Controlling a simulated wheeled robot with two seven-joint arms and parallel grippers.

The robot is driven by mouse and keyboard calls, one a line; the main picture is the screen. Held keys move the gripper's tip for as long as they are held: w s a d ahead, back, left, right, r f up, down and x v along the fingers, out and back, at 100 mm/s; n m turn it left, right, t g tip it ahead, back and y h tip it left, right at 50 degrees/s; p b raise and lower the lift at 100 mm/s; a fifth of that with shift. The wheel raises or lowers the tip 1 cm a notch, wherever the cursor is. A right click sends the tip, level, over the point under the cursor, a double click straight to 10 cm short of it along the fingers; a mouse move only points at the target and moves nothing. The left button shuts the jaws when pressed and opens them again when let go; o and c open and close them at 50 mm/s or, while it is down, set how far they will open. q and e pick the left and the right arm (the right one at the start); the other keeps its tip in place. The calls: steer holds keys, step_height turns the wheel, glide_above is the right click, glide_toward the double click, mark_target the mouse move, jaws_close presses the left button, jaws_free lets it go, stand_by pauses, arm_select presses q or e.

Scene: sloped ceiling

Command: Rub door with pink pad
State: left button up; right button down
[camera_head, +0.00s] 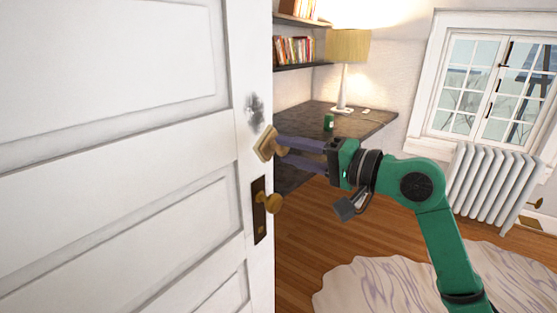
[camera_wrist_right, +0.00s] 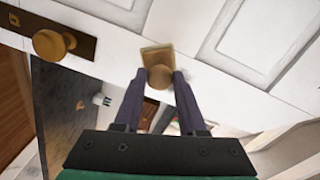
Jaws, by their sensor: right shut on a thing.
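The white panelled door (camera_head: 110,125) fills the left of the head view and also shows across the top of the wrist view (camera_wrist_right: 188,32). A dark grey smudge (camera_head: 254,110) marks the door near its edge, above the brass knob (camera_head: 273,203). My right gripper (camera_head: 282,146) is shut on the round handle of a square pad (camera_head: 264,143), which looks tan rather than pink. The pad lies just below the smudge, at or very close to the door face; I cannot tell whether it touches. The wrist view shows the pad (camera_wrist_right: 155,54) beyond the fingertips. My left gripper is not in view.
The brass knob and dark lock plate (camera_head: 259,213) stick out just below the pad. Behind the door's edge stand a dark desk (camera_head: 363,121) with a lamp (camera_head: 347,60) and a green can (camera_head: 328,122). A radiator (camera_head: 492,185) stands under the window. A pale rug (camera_head: 385,287) covers the floor.

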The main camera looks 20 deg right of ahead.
mark_target(274, 136)
steer(key=shift+d+r+t, duration=0.15)
steer(key=shift+d+r, duration=0.1)
steer(key=shift+r, duration=0.25)
steer(key=shift+d+r+t, duration=0.15)
steer(key=shift+d+r, duration=0.1)
steer(key=shift+r, duration=0.25)
steer(key=shift+w+a+r+p, duration=0.3)
steer(key=shift+w+r+p, duration=0.1)
steer(key=shift+p, duration=0.8)
steer(key=p+x, duration=0.2)
steer(key=x, duration=0.1)
steer(key=shift+w+a+f, duration=0.2)
steer(key=shift+w+f, duration=0.05)
steer(key=shift+w+a+f, duration=0.1)
steer(key=shift+w+a, duration=0.05)
steer(key=shift+w, duration=0.05)
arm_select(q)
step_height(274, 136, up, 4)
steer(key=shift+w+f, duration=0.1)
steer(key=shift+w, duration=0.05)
arm_select(e)
steer(key=shift+f, duration=0.1)
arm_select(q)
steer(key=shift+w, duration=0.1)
arm_select(e)
steer(key=shift+x, duration=0.95)
